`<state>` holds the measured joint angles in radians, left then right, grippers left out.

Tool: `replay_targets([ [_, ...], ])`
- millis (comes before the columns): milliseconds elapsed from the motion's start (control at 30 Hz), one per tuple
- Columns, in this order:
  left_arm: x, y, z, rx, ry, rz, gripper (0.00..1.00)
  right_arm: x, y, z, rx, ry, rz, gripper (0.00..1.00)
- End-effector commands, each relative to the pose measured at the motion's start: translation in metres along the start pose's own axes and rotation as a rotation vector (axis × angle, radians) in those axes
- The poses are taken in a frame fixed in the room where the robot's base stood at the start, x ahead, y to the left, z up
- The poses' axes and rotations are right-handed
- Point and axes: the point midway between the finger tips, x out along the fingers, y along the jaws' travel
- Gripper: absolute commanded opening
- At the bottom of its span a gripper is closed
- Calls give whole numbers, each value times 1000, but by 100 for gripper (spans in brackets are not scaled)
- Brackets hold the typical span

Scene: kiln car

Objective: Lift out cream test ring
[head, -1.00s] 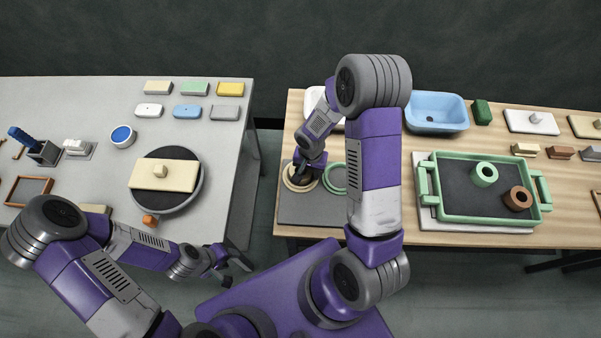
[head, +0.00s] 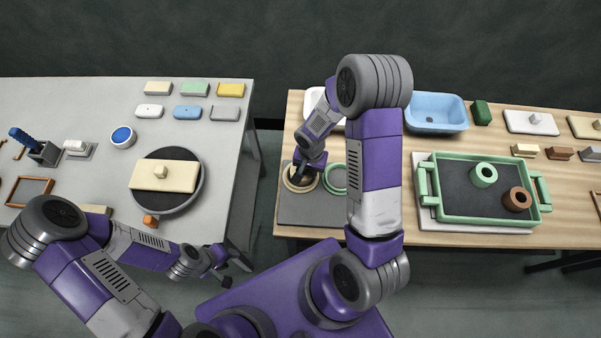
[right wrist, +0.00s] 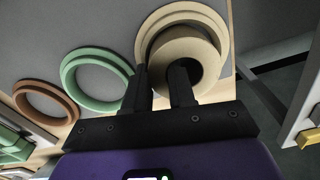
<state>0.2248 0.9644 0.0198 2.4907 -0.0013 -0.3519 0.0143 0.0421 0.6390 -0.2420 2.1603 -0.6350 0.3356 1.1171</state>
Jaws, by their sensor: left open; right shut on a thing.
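The cream test ring (right wrist: 206,62) is between the fingers of my right gripper (right wrist: 160,84) in the right wrist view. One finger is at its hole and the other outside its wall. It overlaps the wider cream ring seat (right wrist: 157,24) on a grey board (right wrist: 110,28); the gap below it is hard to judge. In the head view my right gripper (head: 304,172) is over the cream seat (head: 288,182) and partly hides the ring. My left gripper (head: 236,262) is open and empty, off the front of the grey table.
A green seat (right wrist: 70,75) and a brown seat (right wrist: 20,96) lie empty beside the cream one. A green tray (head: 480,219) holds a green ring (head: 484,175) and a brown ring (head: 517,199). A blue basin (head: 437,112) stands behind.

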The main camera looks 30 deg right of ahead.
Motion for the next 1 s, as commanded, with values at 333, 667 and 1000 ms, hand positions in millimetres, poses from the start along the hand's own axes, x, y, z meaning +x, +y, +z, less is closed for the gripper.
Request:
replay_targets([
  [333,-3,1,0,0,0,0,43,-6,0,0,1,0,0,0],
  [667,-10,4,0,0,0,0,43,-18,0,0,0,1,0,0],
  [1000,-21,8,1,0,0,0,43,-35,0,0,0,1,-1,0],
])
